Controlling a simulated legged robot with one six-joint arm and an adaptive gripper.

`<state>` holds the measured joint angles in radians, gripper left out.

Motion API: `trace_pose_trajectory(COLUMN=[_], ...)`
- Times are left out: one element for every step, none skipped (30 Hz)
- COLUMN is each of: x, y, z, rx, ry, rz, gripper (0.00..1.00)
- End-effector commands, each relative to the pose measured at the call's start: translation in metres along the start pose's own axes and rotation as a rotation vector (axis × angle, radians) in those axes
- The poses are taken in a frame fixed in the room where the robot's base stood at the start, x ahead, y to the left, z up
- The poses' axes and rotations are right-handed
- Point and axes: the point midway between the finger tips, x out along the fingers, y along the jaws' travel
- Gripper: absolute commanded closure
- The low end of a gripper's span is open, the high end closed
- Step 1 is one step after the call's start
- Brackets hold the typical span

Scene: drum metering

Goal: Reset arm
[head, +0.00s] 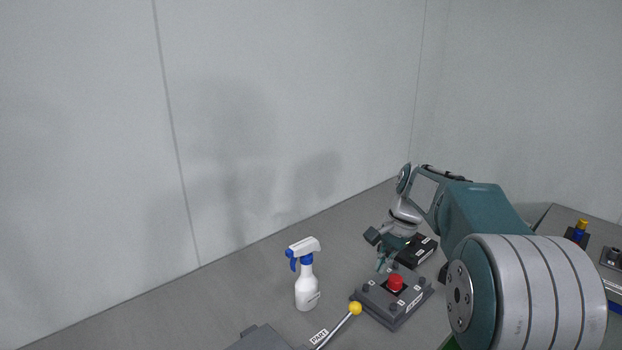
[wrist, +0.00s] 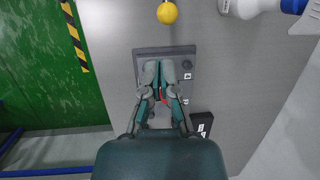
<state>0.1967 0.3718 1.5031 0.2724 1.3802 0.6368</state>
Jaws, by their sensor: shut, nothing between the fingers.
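My gripper (head: 384,264) hangs above the grey control box (head: 385,312) with the red button (head: 395,282). In the wrist view my gripper (wrist: 160,68) is shut, with its fingertips together and nothing between them. It covers most of the control box (wrist: 142,52) there, and only a sliver of the red button (wrist: 163,98) shows between the finger links. In the head view the fingertips are just behind and left of the button; I cannot tell how far above the box they are.
A white spray bottle (head: 306,290) with a blue collar stands left of the box. A lever with a yellow knob (head: 355,308) rises in front. A black box (head: 417,250) lies behind the control box. Another surface with a yellow-topped item (head: 581,228) is at right.

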Motion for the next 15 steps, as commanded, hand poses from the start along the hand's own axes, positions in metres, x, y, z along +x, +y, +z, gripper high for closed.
trace_pose_trajectory(x=[-0.009, -0.013, -0.018, -0.021, -0.025, -0.028, -0.030, -0.033, -0.035, -0.036, -0.038, -0.039, -0.040, -0.040, -0.041], y=[0.005, 0.008, 0.013, 0.017, 0.021, 0.027, 0.031, 0.035, 0.041, 0.046, 0.051, 0.058, 0.062, 0.068, 0.075], z=[0.014, 0.022, 0.032, 0.040, 0.047, 0.057, 0.064, 0.071, 0.080, 0.087, 0.093, 0.102, 0.109, 0.115, 0.124], rx=[-0.038, -0.063, -0.099, -0.124, -0.150, -0.185, -0.210, -0.237, -0.271, -0.296, -0.323, -0.358, -0.384, -0.411, -0.445], ry=[0.028, 0.045, 0.069, 0.085, 0.103, 0.125, 0.143, 0.159, 0.182, 0.199, 0.217, 0.239, 0.257, 0.274, 0.297], rz=[-0.007, -0.009, -0.012, -0.014, -0.017, -0.018, -0.019, -0.021, -0.022, -0.022, -0.023, -0.023, -0.024, -0.023, -0.024], gripper=[1.00, 1.00, 1.00, 1.00, 1.00, 1.00, 1.00, 1.00, 1.00, 1.00, 1.00, 1.00, 1.00, 1.00, 1.00])
